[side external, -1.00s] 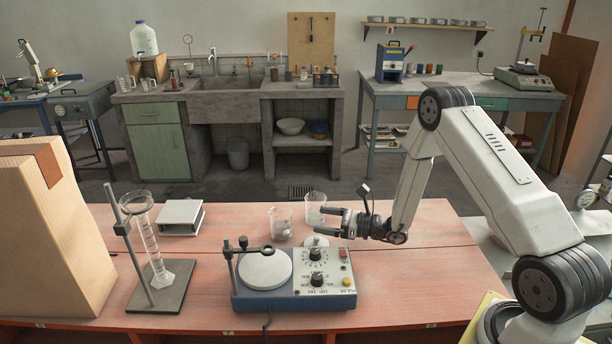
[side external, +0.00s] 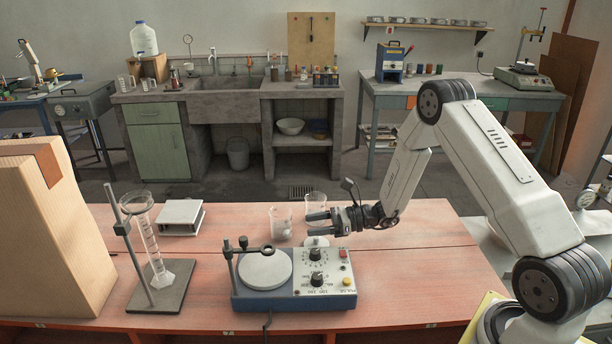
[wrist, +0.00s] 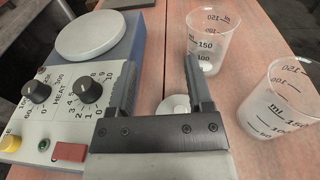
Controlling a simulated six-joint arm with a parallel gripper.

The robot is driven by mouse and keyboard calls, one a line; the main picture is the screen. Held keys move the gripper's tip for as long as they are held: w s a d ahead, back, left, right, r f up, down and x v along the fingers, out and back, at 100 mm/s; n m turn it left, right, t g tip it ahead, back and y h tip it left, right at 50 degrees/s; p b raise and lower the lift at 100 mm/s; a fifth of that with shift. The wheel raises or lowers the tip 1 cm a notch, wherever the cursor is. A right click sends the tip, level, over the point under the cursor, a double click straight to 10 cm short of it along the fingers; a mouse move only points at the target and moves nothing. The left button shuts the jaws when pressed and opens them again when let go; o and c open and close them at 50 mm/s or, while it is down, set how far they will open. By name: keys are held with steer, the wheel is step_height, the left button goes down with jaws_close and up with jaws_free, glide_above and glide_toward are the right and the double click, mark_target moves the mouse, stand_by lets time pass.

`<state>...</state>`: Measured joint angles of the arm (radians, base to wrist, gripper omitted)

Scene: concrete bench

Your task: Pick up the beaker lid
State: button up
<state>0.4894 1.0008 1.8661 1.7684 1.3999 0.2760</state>
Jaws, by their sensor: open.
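The beaker lid appears to be the small white disc with a knob (side external: 318,241), lying on the bench behind the hotplate stirrer (side external: 262,298). In the wrist view the lid (wrist: 175,106) shows between the finger bases, its near part hidden by the gripper body. My gripper (side external: 308,223) is open and empty, fingers pointing left, just above and behind the lid. In the wrist view its fingertips (wrist: 162,54) reach past the lid. Two clear glass beakers stand behind: the left one (side external: 280,217) holds something small and white; the right one (side external: 316,201) is partly behind my gripper.
The hotplate's control panel (wrist: 65,105) is close beside the left finger in the wrist view. A measuring cylinder on a stand (side external: 150,240), a white flat device (side external: 181,217) and a cardboard box (side external: 50,235) stand at the left. The bench's right part is clear.

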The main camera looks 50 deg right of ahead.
mark_target(317, 237)
steer(key=n+g, duration=0.1)
steer(key=a+n+g, duration=0.1)
steer(key=g, duration=0.1)
steer(key=shift+s+a+r+y, duration=0.15)
steer(key=shift+a+y, duration=0.1)
steer(key=shift+y, duration=0.15)
steer(key=g, duration=0.1)
steer(key=n+g, duration=0.1)
steer(key=shift+s+a+n+g, duration=0.25)
steer(key=shift+n+g, duration=0.05)
steer(key=shift+g, duration=0.1)
steer(key=shift+s+n+g+h, duration=0.2)
steer(key=shift+n+g+h, duration=0.35)
steer(key=shift+g, duration=0.45)
steer(key=shift+d+n+g+h, duration=0.35)
steer(key=shift+n+g+h, duration=0.2)
steer(key=shift+g, duration=0.05)
steer(key=shift+w+d+n+g+h, duration=0.1)
steer(key=shift+d+n+g+h, duration=0.5)
steer(key=shift+d+g+h, duration=0.4)
steer(key=w+d+r+n+h, duration=0.1)
steer(key=w+d+r+h, duration=0.1)
steer(key=d+h, duration=0.25)
steer(key=shift+x, duration=4.15)
steer(key=shift+s+a+r, duration=0.1)
steer(key=shift+a+r, duration=0.05)
jaws_close()
